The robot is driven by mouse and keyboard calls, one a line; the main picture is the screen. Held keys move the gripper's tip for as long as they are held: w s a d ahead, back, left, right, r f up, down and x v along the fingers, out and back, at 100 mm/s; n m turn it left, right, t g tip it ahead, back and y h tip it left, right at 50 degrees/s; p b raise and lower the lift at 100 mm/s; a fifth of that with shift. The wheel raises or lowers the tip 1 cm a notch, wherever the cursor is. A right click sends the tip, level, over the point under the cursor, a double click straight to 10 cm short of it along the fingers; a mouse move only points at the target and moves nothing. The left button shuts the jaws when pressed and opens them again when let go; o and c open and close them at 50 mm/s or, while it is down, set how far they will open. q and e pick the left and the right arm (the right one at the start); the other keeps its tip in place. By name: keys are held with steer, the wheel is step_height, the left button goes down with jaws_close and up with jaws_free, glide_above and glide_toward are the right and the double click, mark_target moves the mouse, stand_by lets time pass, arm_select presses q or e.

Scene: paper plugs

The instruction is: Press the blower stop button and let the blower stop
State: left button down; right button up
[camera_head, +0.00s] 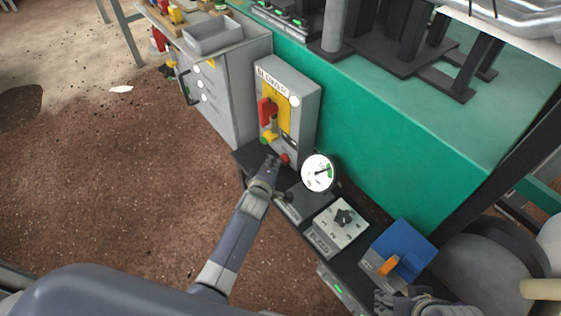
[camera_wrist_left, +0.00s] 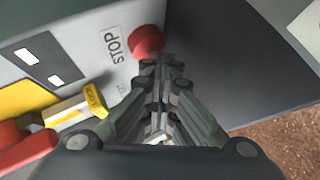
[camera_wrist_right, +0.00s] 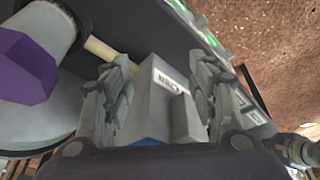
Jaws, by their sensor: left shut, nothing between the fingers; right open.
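The grey blower box (camera_head: 305,110) stands upright against the green machine, with a yellow panel and a red switch handle (camera_head: 266,110) on its front. The red stop button (camera_wrist_left: 147,41) sits beside the printed word STOP in the left wrist view; it also shows low on the box in the head view (camera_head: 284,158). My left gripper (camera_wrist_left: 163,62) is shut and empty, its tips right by the button. I cannot tell whether they touch it. My right gripper (camera_wrist_right: 155,95) is open, near the blue box at the lower right of the head view, with a grey block (camera_wrist_right: 165,105) showing between its fingers.
A round gauge (camera_head: 318,172) stands just right of the left gripper. A white dial box (camera_head: 341,222) and a blue box (camera_head: 400,252) with an orange lever share the black shelf. A grey cabinet (camera_head: 222,95) stands left of the blower box. The brown floor is open at left.

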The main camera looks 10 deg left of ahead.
steer(key=shift+s, duration=0.1)
arm_select(q)
steer(key=shift+s, duration=0.1)
arm_select(e)
steer(key=shift+s+d, duration=0.15)
steer(key=shift+s, duration=0.05)
arm_select(q)
steer(key=shift+s+a+p, duration=0.2)
steer(key=shift+p, duration=0.15)
arm_select(e)
steer(key=shift+r, duration=0.2)
arm_select(q)
steer(key=shift+s+a, duration=0.3)
steer(key=shift+s, duration=0.15)
arm_select(e)
steer(key=shift+d+r, duration=0.1)
steer(key=shift+r, duration=0.2)
steer(key=shift+s, duration=0.1)
